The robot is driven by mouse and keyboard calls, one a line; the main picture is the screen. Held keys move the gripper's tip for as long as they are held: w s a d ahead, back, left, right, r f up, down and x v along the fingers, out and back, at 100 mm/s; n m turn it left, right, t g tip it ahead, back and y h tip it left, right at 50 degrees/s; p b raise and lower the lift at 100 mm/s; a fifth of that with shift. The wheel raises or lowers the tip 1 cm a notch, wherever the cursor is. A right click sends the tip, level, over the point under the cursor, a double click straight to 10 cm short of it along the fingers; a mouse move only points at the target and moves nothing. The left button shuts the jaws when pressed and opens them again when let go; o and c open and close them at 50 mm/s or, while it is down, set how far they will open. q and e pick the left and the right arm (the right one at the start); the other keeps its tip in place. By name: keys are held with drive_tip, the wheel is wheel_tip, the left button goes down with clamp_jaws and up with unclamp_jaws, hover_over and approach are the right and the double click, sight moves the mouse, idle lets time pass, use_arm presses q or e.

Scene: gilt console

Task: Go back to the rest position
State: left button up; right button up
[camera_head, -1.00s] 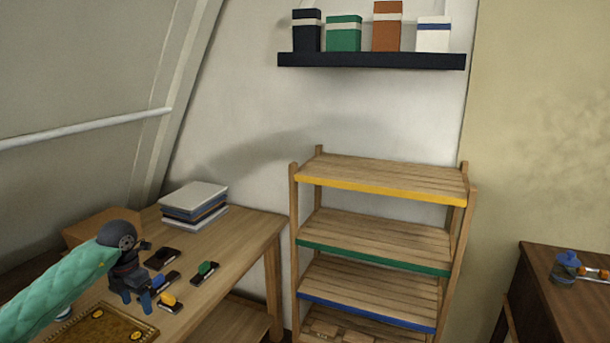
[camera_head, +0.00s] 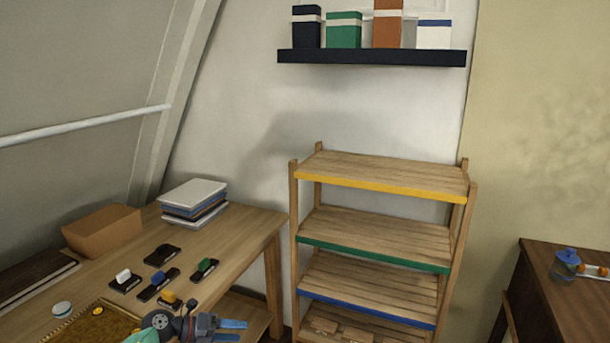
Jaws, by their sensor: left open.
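My left gripper (camera_head: 233,331) is at the bottom edge of the head view, pointing right. Its two blue fingers are a little apart and nothing shows between them. It appears in front of the near right edge of the wooden table (camera_head: 238,250). Only a little of my green-sleeved left arm (camera_head: 138,339) shows; the rest is cut off by the frame. My right gripper is not in view.
Several dark pads with small coloured handles (camera_head: 158,283) lie on the table, beside a gilt tray (camera_head: 90,325), a brown box (camera_head: 102,230) and stacked books (camera_head: 193,200). A shelf rack (camera_head: 375,262) stands right of the table. A dark cabinet (camera_head: 555,300) is far right.

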use_arm(q)
drive_tip(key=s+a+f+n+t+y, duration=0.2)
drive_tip(key=s+f+n+t+y, duration=0.15)
drive_tip(key=f+n, duration=0.6)
drive_tip(key=s+a+f+n+t+y, duration=0.15)
drive_tip(key=s+f+n+y, duration=0.3)
drive_tip(key=f+n, duration=0.55)
drive_tip(key=s+a+f+n+t+y, duration=0.1)
drive_tip(key=s+f+n+t+y, duration=0.3)
drive_tip(key=f+n, duration=0.65)
drive_tip(key=s+d+f+n+g, duration=0.1)
drive_tip(key=s+f+g, duration=0.3)
drive_tip(key=s, duration=0.6)
drive_tip(key=s+d+f+n+g, duration=0.2)
drive_tip(key=s+d+f+g, duration=0.1)
drive_tip(key=s+f, duration=0.6)
drive_tip(key=s+d+f+n+g, duration=0.1)
drive_tip(key=s+d+f+g, duration=0.1)
drive_tip(key=s+f+g, duration=0.2)
drive_tip(key=s+f, duration=0.3)
drive_tip(key=s, duration=0.5)
drive_tip(key=shift+f+n+g+y, duration=0.25)
drive_tip(key=shift+n+g+y, duration=0.05)
drive_tip(key=shift+n+y, duration=0.1)
drive_tip(key=shift+a, duration=0.1)
